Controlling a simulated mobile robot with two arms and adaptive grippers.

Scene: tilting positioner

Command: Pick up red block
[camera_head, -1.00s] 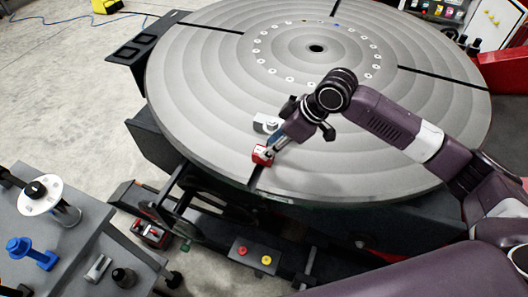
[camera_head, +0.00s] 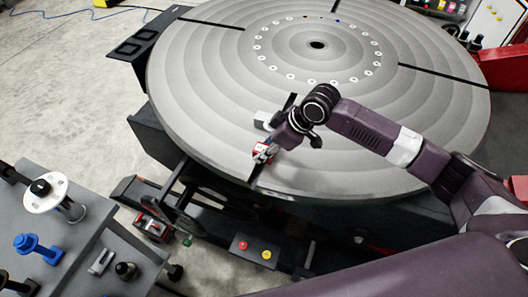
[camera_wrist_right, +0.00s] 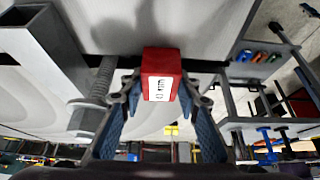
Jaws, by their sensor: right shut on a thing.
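The red block (camera_head: 258,156) is at the front edge area of the big round grey table (camera_head: 190,110), beside a dark slot. It has a white printed label, which shows in the right wrist view on the red block (camera_wrist_right: 162,62). My right gripper (camera_head: 266,152) is shut on the block, its fingers on either side of it; in the wrist view the gripper (camera_wrist_right: 161,92) has its blue-grey fingers flanking the block. I cannot tell whether the block is clear of the table surface. My left gripper is not in view.
A silver clamp piece (camera_head: 263,120) sits on the table just behind the block. A bolt (camera_wrist_right: 90,108) stands close to the left finger in the wrist view. A button box (camera_head: 254,249) lies below the table's front edge. A grey bench (camera_head: 95,225) with tools is at lower left.

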